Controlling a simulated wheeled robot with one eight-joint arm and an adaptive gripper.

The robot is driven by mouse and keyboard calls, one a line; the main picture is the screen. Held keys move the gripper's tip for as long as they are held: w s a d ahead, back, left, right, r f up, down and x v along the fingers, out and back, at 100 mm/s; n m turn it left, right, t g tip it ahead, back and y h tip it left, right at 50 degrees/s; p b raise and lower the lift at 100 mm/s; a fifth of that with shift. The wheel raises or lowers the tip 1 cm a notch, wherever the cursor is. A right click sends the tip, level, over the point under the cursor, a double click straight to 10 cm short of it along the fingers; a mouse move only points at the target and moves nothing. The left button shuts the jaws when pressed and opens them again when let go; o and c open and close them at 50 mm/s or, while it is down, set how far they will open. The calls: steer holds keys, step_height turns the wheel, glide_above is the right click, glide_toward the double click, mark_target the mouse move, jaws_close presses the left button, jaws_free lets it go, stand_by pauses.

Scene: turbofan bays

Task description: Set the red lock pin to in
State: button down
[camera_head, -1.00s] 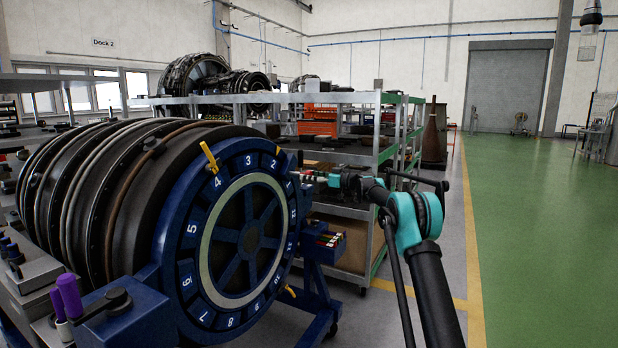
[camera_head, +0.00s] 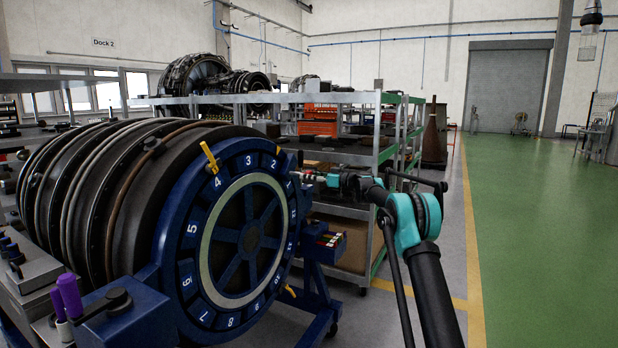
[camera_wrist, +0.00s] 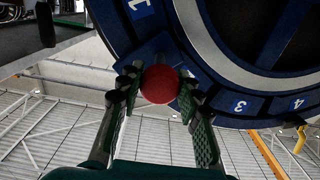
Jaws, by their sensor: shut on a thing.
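The red lock pin shows in the wrist view as a round red knob (camera_wrist: 160,84) beside the rim of the blue numbered ring (camera_wrist: 240,70). My gripper (camera_wrist: 157,89) is shut on the knob, with one dark green ribbed finger on each side of it. In the head view my gripper (camera_head: 307,179) is at the right edge of the blue ring (camera_head: 184,218), near number 1. It is too small there to show the knob clearly.
A yellow lever (camera_head: 209,157) stands out from the ring's top near number 4, and another yellow piece (camera_head: 289,291) is low on the right. A metal shelf rack (camera_head: 376,150) stands close behind my arm. The green floor (camera_head: 540,240) on the right is clear.

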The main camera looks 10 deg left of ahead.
steer(key=shift+x, duration=1.8)
steer(key=c, duration=1)
jaws_free()
steer(key=shift+a, duration=0.1)
steer(key=v, duration=1.2)
steer(key=shift+s, duration=0.1)
